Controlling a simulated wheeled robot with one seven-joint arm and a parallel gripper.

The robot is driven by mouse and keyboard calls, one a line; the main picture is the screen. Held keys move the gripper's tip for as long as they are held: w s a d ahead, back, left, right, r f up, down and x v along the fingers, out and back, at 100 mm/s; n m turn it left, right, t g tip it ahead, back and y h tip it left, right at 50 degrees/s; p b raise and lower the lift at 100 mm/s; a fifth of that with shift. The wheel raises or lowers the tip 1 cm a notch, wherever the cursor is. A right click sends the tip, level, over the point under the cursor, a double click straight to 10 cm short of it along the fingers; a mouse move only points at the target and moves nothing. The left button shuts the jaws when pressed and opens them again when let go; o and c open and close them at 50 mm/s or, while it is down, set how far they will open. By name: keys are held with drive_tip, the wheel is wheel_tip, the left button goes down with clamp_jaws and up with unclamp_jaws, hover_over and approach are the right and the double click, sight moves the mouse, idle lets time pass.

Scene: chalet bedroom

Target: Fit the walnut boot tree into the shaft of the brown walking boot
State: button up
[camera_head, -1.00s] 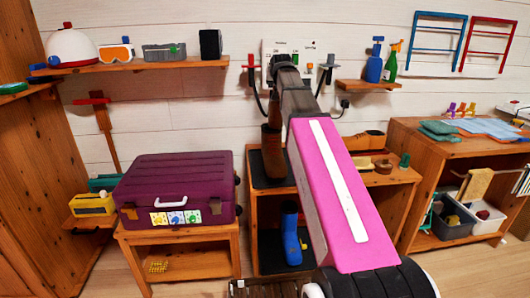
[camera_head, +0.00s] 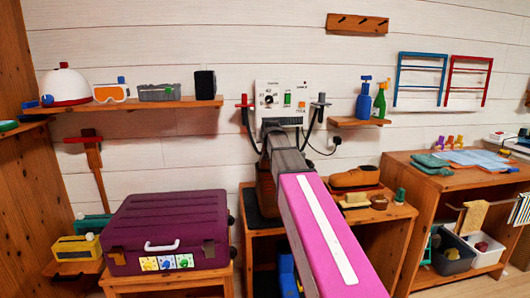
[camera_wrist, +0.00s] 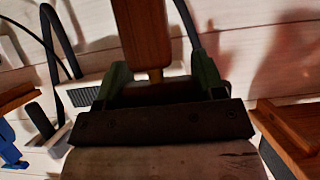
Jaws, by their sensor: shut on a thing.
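The brown walking boot (camera_head: 265,190) stands on the dark mat on the left of the middle bench. My arm hides much of it in the head view. My gripper (camera_wrist: 160,78) is shut on the brown walnut boot tree (camera_wrist: 143,30) in the wrist view, its two green fingers on either side of the tree's narrow end. The tree runs out of the top of that upside-down picture. In the head view my arm's far end is just above the boot, and the tree is hidden there. I cannot tell whether its lower end is in the boot's shaft.
A white wall panel (camera_head: 282,98) with dark cables hangs behind my arm. A tan shoe (camera_head: 355,178) and a brush (camera_head: 354,201) lie right of the boot. A purple suitcase (camera_head: 170,230) stands left. A small shelf (camera_head: 358,121) holds bottles to the right.

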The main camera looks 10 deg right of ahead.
drive_tip(key=shift+f, duration=2.75)
drive_tip(key=o, duration=1.4)
drive_tip(key=shift+o, duration=0.2)
drive_tip(key=shift+s, duration=0.1)
drive_tip(key=v, duration=1.2)
